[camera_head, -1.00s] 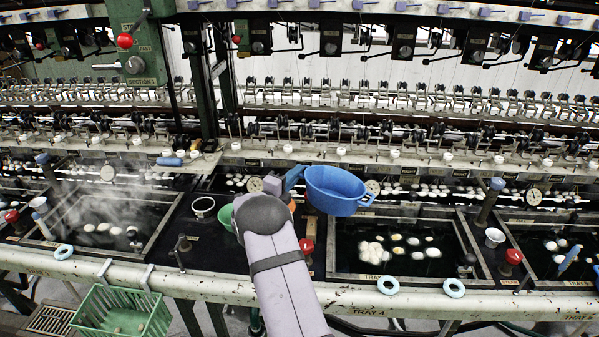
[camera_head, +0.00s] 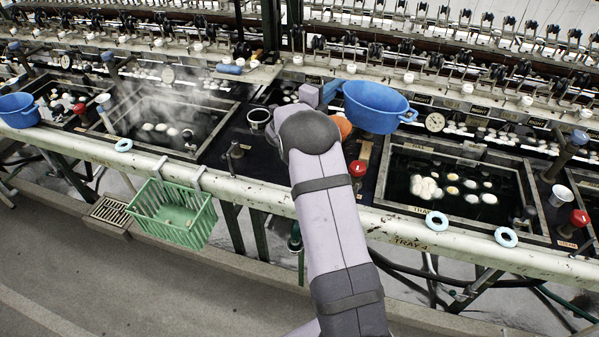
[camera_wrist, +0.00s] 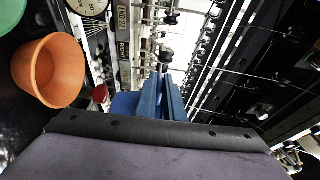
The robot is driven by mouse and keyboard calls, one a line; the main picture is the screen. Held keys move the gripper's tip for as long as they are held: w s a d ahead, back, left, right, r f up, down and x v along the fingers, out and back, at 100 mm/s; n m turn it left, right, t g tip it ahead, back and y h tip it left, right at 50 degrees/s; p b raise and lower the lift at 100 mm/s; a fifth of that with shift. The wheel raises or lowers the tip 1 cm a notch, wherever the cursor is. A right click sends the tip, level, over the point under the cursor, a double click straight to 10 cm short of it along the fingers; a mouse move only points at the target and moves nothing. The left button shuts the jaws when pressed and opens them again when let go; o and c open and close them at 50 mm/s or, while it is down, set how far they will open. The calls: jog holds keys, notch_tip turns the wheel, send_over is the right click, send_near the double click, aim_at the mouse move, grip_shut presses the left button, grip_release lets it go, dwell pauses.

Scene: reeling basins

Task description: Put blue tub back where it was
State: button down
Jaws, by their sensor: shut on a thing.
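A blue tub (camera_head: 375,108) with a loop handle on its right is held upright in the head view, above the dark deck and the back edge of the tray 4 basin. My gripper (camera_head: 331,93) is shut on the tub's left rim. In the wrist view the blue fingers (camera_wrist: 162,98) are close together; the tub cannot be clearly made out there. A second blue tub (camera_head: 18,110) sits at the far left of the head view, by the left basin.
An orange cup (camera_wrist: 50,70) stands near my wrist, with a green one (camera_wrist: 10,15) beside it. The tray 4 basin (camera_head: 395,190) holds cocoons. A red-topped knob (camera_head: 357,169) stands beside my arm. A green basket (camera_head: 172,212) hangs from the front rail.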

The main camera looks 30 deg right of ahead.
jog(key=w+a+r+n+t+y+b, duration=0.1)
jog(key=w+a+r+t+b, duration=0.1)
jog(key=a+r+b, duration=0.5)
jog(key=s+a+r+n+t+y+b, duration=0.1)
jog(key=s+a+n+t+y+b, duration=0.2)
jog(key=a, duration=0.6)
jog(key=s+a+n+t+y+b, duration=0.2)
jog(key=s+a+b, duration=0.15)
jog(key=a, duration=0.45)
jog(key=shift+s+a+f+n+t+y, duration=0.3)
jog(key=shift+a+f+n+y, duration=0.4)
jog(key=shift+f, duration=2.75)
jog(key=shift+s+a+f+n+t+y, duration=0.3)
jog(key=shift+a+f+y, duration=0.55)
jog(key=shift+f, duration=2.55)
jog(key=shift+s+a+f+n+t+y, duration=0.15)
jog(key=shift+a+f+n+t+y, duration=0.45)
jog(key=shift+f, duration=2.85)
jog(key=shift+a, duration=0.3)
jog(key=c, duration=2.2)
grip_release()
jog(key=o, duration=0.3)
